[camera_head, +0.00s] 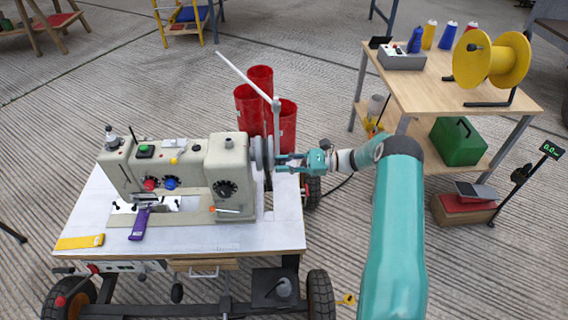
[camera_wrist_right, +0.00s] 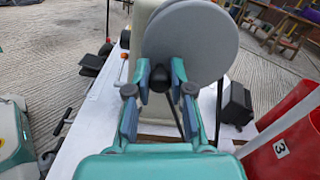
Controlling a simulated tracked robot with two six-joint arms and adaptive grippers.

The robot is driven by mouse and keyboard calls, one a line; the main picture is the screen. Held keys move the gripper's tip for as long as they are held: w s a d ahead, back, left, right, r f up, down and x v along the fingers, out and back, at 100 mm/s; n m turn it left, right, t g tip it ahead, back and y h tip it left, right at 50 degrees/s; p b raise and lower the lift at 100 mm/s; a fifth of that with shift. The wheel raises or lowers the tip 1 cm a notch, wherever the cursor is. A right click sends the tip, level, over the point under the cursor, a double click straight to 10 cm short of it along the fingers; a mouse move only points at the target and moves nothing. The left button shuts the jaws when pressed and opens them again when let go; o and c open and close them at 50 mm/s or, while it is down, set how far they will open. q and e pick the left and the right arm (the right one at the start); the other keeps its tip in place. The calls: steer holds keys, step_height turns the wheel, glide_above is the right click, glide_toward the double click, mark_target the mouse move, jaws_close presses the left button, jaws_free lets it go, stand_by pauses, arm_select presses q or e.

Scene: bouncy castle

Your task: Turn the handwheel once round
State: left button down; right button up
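The sewing machine (camera_head: 230,165) stands on a white-topped cart. Its grey round handwheel (camera_head: 258,153) is on the machine's right end, seen nearly edge-on in the head view. In the right wrist view the handwheel (camera_wrist_right: 195,40) shows as a large grey disc, with a black knob (camera_wrist_right: 159,77) at its lower left edge. My right gripper (camera_head: 280,162) reaches in from the right. Its two fingers (camera_wrist_right: 159,88) stand on either side of the knob, and their tips appear to touch it. My left gripper is in neither view.
Red tubes (camera_head: 262,95) stand close behind the handwheel, and a thin white arm on a post (camera_head: 276,105) rises beside it. A purple object (camera_head: 141,223) and a yellow strip (camera_head: 80,242) lie on the cart top. A wooden table (camera_head: 440,85) with a yellow reel stands at right.

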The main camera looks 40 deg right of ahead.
jaws_close()
steer(key=shift+w+d+f+n+b, duration=0.1)
steer(key=shift+f+n+b, duration=0.35)
steer(key=shift+n+b, duration=0.6)
steer(key=shift+w+d+r+n+b, duration=0.1)
steer(key=shift+w+d+n+b, duration=0.55)
steer(key=shift+n+b, duration=3.1)
steer(key=shift+w+d+n+b, duration=0.5)
steer(key=shift+w+n+b, duration=0.2)
steer(key=shift+n+b, duration=3)
steer(key=shift+w+d+r+n+b, duration=0.1)
steer(key=shift+w+d+n+b, duration=0.55)
steer(key=shift+n+b, duration=3.1)
steer(key=shift+m+b, duration=0.45)
steer(key=shift+b, duration=0.1)
